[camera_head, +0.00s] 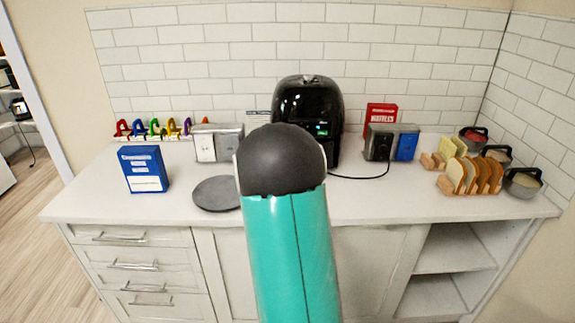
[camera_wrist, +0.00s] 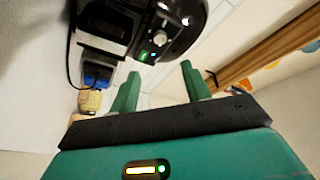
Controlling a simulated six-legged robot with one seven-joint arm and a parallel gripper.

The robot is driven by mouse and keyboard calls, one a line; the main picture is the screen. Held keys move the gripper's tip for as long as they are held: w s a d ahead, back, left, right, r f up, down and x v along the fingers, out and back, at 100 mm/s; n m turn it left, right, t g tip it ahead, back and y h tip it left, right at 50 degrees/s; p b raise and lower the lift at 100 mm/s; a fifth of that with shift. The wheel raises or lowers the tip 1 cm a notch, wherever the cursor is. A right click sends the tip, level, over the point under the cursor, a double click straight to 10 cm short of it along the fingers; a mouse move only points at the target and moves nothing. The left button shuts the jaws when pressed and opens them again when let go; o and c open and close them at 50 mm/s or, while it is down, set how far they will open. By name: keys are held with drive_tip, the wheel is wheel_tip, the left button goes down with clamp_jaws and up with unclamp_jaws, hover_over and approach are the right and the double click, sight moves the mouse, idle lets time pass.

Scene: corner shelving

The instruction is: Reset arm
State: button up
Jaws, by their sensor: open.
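My arm, teal with a dark rounded joint, rises through the middle of the head view and hides part of the counter. My gripper (camera_wrist: 160,90) shows in the wrist view with its two green fingers apart and nothing between them. In the head view the gripper itself cannot be made out. Beyond the fingers in the wrist view is the black air fryer (camera_wrist: 185,25), apart from them. The air fryer (camera_head: 308,105) also stands at the back of the counter in the head view, just behind my arm.
On the white counter (camera_head: 370,205) stand a blue box (camera_head: 143,169), a grey round plate (camera_head: 214,194), a red waffles box (camera_head: 381,114), a rack of bread slices (camera_head: 470,176) and dark-handled bowls (camera_head: 522,183). Drawers (camera_head: 133,265) are below left, an open shelf (camera_head: 450,255) below right.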

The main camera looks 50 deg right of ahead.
idle(0.4)
drive_tip(key=w+a+r+n+t+y, duration=0.3)
drive_tip(key=a+n+y, duration=0.3)
drive_tip(key=a, duration=0.7)
drive_tip(key=w+a+r+n+t+y, duration=0.25)
drive_tip(key=a+n+y, duration=0.4)
drive_tip(key=a, duration=0.55)
drive_tip(key=s+a+n+g+y, duration=0.2)
drive_tip(key=s+a+n+y, duration=0.1)
drive_tip(key=s+a, duration=0.3)
drive_tip(key=s+a+n+g+y, duration=0.2)
drive_tip(key=s+a+n, duration=0.15)
drive_tip(key=a, duration=0.55)
drive_tip(key=s+a+f+n+g+y, duration=0.1)
drive_tip(key=s+a+n+g, duration=0.2)
drive_tip(key=s, duration=1)
drive_tip(key=shift+s+a+f+n+g, duration=0.2)
drive_tip(key=shift+a+f+n+g, duration=0.15)
drive_tip(key=shift+a+n, duration=0.5)
drive_tip(key=shift+a, duration=0.1)
drive_tip(key=shift+c, duration=1.3)
